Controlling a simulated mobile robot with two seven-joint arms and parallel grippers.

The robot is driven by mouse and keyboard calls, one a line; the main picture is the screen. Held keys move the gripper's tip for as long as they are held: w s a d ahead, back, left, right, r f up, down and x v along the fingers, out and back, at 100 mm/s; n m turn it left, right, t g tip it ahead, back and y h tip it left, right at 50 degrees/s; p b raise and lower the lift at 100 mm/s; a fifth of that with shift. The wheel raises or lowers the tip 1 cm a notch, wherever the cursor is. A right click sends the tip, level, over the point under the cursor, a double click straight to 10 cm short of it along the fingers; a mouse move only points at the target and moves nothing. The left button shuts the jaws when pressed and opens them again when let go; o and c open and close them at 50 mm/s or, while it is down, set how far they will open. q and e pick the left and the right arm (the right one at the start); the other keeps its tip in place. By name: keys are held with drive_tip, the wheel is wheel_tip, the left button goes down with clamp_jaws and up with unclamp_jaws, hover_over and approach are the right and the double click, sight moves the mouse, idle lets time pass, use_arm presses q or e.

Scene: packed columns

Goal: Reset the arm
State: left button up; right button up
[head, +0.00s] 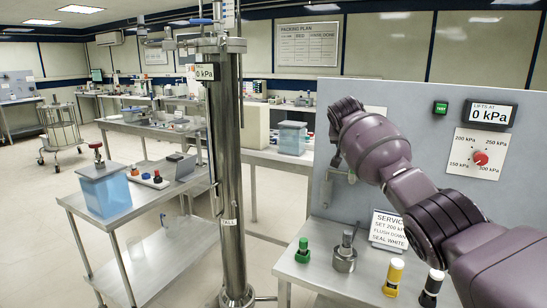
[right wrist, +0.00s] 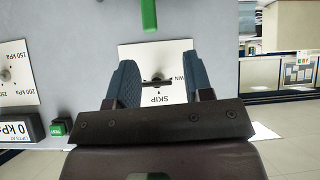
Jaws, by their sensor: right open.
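My right arm (head: 400,170) comes in from the lower right of the head view and reaches up in front of the grey panel. Its gripper is hidden behind the arm there. In the right wrist view my right gripper (right wrist: 157,64) is open, its two blue-grey fingers spread with nothing held. A small dark lever on a white plate (right wrist: 178,50) marked SKIP shows between the fingers; I cannot tell whether they touch it. My left gripper is not in view.
The grey panel (head: 400,105) bears a pressure dial (head: 480,158) and a 0 kPa display (head: 492,114). Below it the bench holds green, yellow and black plungers and a metal fitting (head: 345,257). A steel column (head: 228,180) and a cart with a blue tank (head: 105,192) stand left.

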drive_tip(key=a+r+n+t+y, duration=0.4)
drive_tip(key=a+r+n+t, duration=0.25)
drive_tip(key=a+r, duration=0.25)
drive_tip(key=s+f+n+t+y, duration=0.1)
drive_tip(key=s+f+n+y, duration=0.1)
drive_tip(key=s+f, duration=0.8)
drive_tip(key=s+f+n+t+y, duration=0.2)
drive_tip(key=s+f, duration=0.5)
drive_tip(key=f, duration=0.7)
drive_tip(key=s+d+f+m+g+h, duration=0.1)
drive_tip(key=s+d+f+g, duration=0.1)
drive_tip(key=s+f, duration=0.8)
drive_tip(key=s+d+f+m+g+h, duration=0.1)
drive_tip(key=s+d+f+m+g, duration=0.1)
drive_tip(key=s+f, duration=0.8)
drive_tip(key=s+d+f+m+g+h, duration=0.1)
drive_tip(key=s+d+f, duration=0.3)
drive_tip(key=s+f, duration=0.6)
drive_tip(key=s+g, duration=0.1)
drive_tip(key=s, duration=0.7)
drive_tip(key=shift+s+d+f+m+h, duration=0.15)
drive_tip(key=shift+d+m+h, duration=0.15)
drive_tip(key=shift+m, duration=0.05)
drive_tip(key=shift+g, duration=0.25)
